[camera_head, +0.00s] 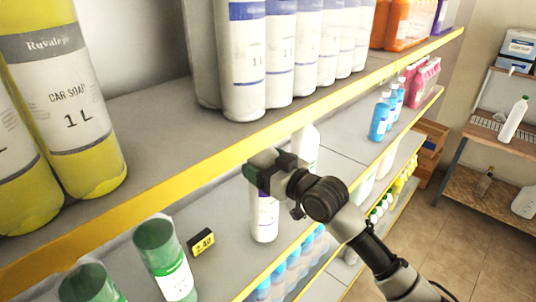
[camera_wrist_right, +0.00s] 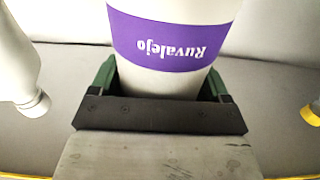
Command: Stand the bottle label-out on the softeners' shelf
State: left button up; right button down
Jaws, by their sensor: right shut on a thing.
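A white bottle with a purple band (camera_head: 264,222) stands roughly upright over the grey middle shelf (camera_head: 218,262). I cannot tell whether its base touches. My right gripper (camera_head: 262,178) is shut on its upper part. In the right wrist view the bottle (camera_wrist_right: 170,40) sits between the green fingers of the gripper (camera_wrist_right: 160,84), and its "Ruvalejo" label faces that camera, upside down in the picture. In the head view part of the bottle is hidden behind the gripper. My left gripper is not in view.
Another white bottle (camera_head: 308,146) is close behind the gripper. The yellow-edged upper shelf (camera_head: 150,192) passes above, holding yellow car soap (camera_head: 70,110) and white bottles (camera_head: 243,70).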

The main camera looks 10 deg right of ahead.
jog(key=shift+f, duration=0.7)
jog(key=shift+c, duration=1.4)
grip_release()
jog(key=shift+f, duration=0.15)
jog(key=shift+o, duration=1.4)
jog(key=shift+s, duration=0.1)
jog(key=b+v, duration=0.3)
jog(key=v, duration=0.9)
